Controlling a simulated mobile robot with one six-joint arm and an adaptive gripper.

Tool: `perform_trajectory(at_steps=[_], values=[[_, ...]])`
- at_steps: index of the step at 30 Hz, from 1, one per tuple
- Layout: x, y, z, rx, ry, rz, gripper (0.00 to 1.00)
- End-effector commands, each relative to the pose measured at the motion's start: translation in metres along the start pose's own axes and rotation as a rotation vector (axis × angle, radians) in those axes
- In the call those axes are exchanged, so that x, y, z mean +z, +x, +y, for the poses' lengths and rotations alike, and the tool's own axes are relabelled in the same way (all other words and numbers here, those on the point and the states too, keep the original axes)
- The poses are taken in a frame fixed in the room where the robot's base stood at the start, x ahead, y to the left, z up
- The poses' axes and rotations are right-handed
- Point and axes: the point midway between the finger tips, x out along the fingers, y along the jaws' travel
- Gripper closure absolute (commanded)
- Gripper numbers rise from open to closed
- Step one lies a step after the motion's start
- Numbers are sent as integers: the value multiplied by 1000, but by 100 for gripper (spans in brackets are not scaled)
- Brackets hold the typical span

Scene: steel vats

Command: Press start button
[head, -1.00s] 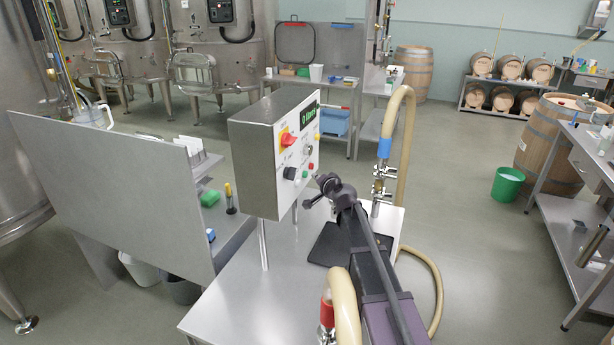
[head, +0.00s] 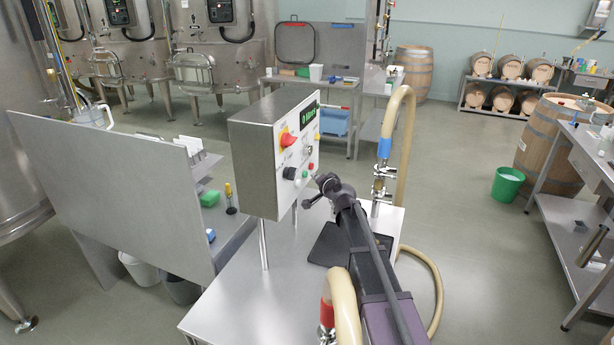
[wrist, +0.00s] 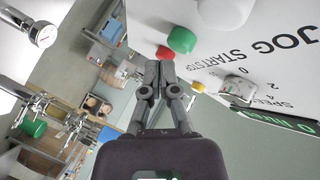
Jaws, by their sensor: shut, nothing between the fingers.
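The steel control box (head: 275,150) stands on posts above a steel table, its white panel facing right in the head view. Low on the panel are a green button (head: 305,174) and a red button (head: 311,166). In the wrist view the green button (wrist: 182,40) sits by upside-down START STOP lettering, with the red button (wrist: 165,53) beside it. My gripper (head: 319,179) is shut and empty, its tips close to the panel. In the wrist view the fingertips (wrist: 160,68) overlap the red button's edge, with the green one up and right. I cannot tell whether they touch.
A red rotary switch (head: 288,138), a black knob (head: 290,173) and a display (head: 310,119) share the panel. A hose (head: 404,130) with a valve stands behind the arm. A steel partition (head: 120,200) is at left. The table front (head: 240,300) is bare.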

Motion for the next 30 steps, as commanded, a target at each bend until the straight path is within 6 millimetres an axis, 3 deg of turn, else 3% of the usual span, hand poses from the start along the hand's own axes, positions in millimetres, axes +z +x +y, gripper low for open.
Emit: perform_trajectory(at_steps=[30], values=[[5,6,-5,0,0,0,100]])
